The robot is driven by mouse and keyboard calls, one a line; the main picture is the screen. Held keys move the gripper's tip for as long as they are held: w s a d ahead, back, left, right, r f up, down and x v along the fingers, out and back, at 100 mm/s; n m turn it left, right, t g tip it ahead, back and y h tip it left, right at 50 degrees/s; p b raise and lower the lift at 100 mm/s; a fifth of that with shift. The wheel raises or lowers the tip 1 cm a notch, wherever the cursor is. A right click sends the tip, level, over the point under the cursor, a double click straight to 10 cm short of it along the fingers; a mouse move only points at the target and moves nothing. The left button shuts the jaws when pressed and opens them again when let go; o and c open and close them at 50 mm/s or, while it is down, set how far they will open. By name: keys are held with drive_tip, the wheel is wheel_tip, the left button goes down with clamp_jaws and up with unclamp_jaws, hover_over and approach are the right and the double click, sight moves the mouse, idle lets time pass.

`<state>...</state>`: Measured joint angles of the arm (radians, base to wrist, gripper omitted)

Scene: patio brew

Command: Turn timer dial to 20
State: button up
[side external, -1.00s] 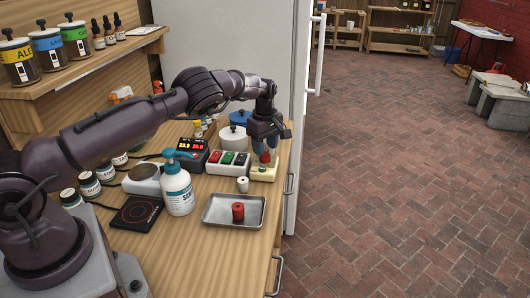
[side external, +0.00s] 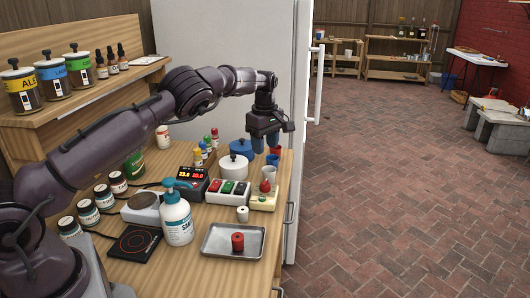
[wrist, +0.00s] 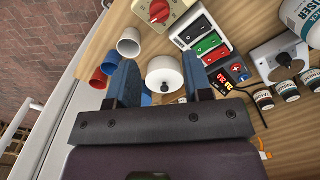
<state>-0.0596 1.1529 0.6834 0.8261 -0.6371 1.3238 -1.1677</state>
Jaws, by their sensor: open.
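The timer is a cream box (side external: 262,202) with a red dial (side external: 265,186), at the right of the bench, beside the switch block. It also shows at the top edge of the wrist view, where the red dial (wrist: 159,11) sits on the cream face and is partly cut off. Its markings are too small to read, so I cannot tell its setting. My gripper (side external: 265,143) is open and empty, raised above and behind the timer, apart from it. In the wrist view the blue fingers (wrist: 160,77) stand on either side of a white lidded pot.
A switch block (side external: 228,194) with red and green switches stands left of the timer. White, red and blue cups (wrist: 128,42) are close behind it. A pump bottle (side external: 177,217) and a metal tray (side external: 218,254) holding a red cylinder are nearer the front.

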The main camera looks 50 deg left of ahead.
sight(265, 182)
wheel_tip(265, 182, down, 13)
drive_tip(key=n, duration=0.4)
idle(0.4)
drive_tip(key=c, duration=0.6)
